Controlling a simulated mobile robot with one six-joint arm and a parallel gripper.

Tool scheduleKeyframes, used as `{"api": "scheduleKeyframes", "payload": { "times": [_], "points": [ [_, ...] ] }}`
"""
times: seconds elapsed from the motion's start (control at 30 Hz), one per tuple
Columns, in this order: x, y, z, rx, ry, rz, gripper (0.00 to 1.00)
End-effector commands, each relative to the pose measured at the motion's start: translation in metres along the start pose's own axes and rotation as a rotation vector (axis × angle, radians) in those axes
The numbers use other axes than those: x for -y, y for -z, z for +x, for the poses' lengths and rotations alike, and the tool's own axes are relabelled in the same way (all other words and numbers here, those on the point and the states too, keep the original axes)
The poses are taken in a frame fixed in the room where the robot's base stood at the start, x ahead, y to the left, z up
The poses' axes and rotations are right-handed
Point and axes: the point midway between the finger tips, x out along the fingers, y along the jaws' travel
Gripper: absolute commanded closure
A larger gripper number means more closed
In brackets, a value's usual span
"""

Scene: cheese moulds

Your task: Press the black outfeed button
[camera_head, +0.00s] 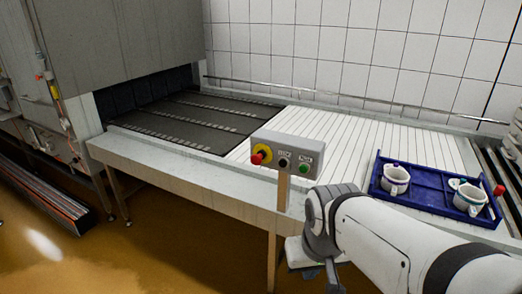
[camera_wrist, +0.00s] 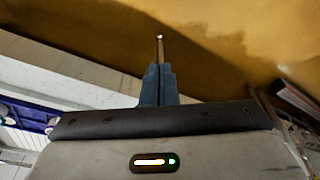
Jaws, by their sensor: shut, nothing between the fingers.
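A grey control box (camera_head: 286,153) stands on a post in front of the conveyor in the head view. It carries a red knob on a yellow plate (camera_head: 261,154) at left, the black outfeed button (camera_head: 284,163) in the middle and a green button (camera_head: 304,168) at right. The small labels above the buttons are hard to read. My arm reaches in from the lower right, below and right of the box. My gripper (camera_wrist: 159,50) shows in the wrist view with its fingers together and empty, over the brown floor. The button does not show clearly in the wrist view.
A blue tray (camera_head: 428,196) holding two white moulds (camera_head: 396,180) (camera_head: 468,197) sits at the right end of the white slatted conveyor (camera_head: 330,140). A dark belt (camera_head: 190,120) leads from the machine at left. A small red knob (camera_head: 498,190) is beside the tray.

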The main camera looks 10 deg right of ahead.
Motion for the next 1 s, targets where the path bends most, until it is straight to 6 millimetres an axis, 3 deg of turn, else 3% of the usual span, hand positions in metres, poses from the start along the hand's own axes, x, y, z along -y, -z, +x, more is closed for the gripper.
{"api": "scheduleKeyframes", "payload": {
  "times": [0.17, 0.37, 0.5, 0.7, 0.83, 1.0],
  "points": [
    [-0.003, 0.041, 0.018, -0.11, 0.002, 0.188, 1.0],
    [-0.006, 0.13, 0.052, -0.371, 0.11, 0.648, 1.0],
    [-0.006, 0.189, 0.073, -0.537, 0.283, 0.974, 1.0],
    [0.009, 0.255, 0.095, -0.64, 0.708, 1.378, 1.0],
    [0.017, 0.282, 0.104, -0.617, 1.004, 1.582, 1.0],
    [0.025, 0.299, 0.108, -0.524, 1.299, 1.735, 1.0]
  ]
}}
